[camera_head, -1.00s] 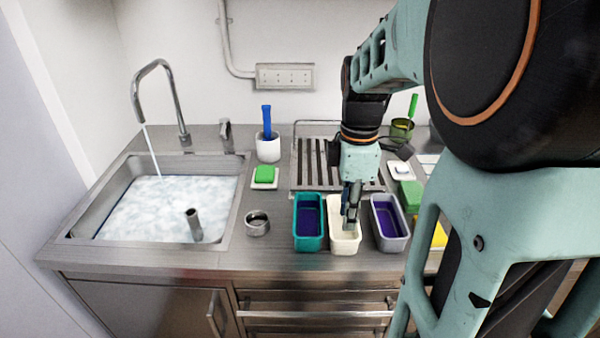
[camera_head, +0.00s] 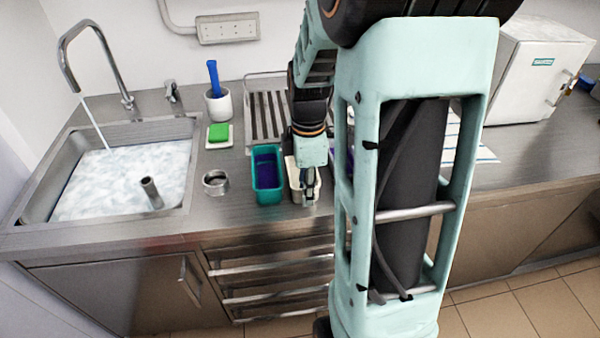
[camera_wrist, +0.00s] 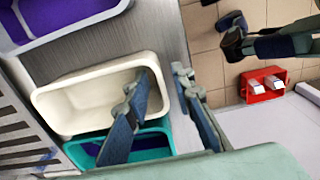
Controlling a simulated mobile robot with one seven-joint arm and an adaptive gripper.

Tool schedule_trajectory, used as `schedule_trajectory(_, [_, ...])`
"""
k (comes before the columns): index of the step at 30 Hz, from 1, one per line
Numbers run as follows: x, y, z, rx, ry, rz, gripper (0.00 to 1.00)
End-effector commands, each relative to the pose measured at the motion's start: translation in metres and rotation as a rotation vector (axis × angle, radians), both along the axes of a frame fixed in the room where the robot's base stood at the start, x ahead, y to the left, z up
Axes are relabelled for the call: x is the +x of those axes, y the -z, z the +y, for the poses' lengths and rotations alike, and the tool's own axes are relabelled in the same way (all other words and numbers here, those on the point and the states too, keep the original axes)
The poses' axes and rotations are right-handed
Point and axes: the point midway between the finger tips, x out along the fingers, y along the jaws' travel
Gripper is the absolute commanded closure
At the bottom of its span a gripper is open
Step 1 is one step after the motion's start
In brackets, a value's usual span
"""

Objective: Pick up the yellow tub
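The pale cream-yellow tub (camera_head: 294,187) stands on the steel counter just right of the teal tub (camera_head: 267,178). It is empty in the wrist view (camera_wrist: 75,104). My gripper (camera_head: 309,200) points down at its front end and hides part of it. In the wrist view my gripper (camera_wrist: 160,76) is open. One finger is inside the tub and the other is outside, with the tub's end wall between them and gaps showing. The teal tub also shows in the wrist view (camera_wrist: 150,146).
A lilac tub with purple contents (camera_wrist: 75,22) stands on the cream tub's other side. A metal ring-shaped cup (camera_head: 215,182), a green sponge (camera_head: 219,132) and a filled sink (camera_head: 120,180) are to the left. A white cabinet freezer (camera_head: 530,70) stands right. My arm hides the counter's middle.

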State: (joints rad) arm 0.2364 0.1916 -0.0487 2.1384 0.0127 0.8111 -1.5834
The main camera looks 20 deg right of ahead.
Motion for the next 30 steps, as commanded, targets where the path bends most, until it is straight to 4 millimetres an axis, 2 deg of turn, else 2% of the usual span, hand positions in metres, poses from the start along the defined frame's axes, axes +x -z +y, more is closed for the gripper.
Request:
schedule_trajectory(2, [0.000,0.000,0.000,0.000,0.000,0.000,0.78])
schedule_trajectory(8, [0.000,0.000,0.000,0.000,0.000,0.000,1.00])
schedule_trajectory(23, [0.000,-0.002,0.001,0.001,0.000,0.002,1.00])
schedule_trajectory(30, [0.003,-0.018,0.006,0.001,0.000,0.002,1.00])
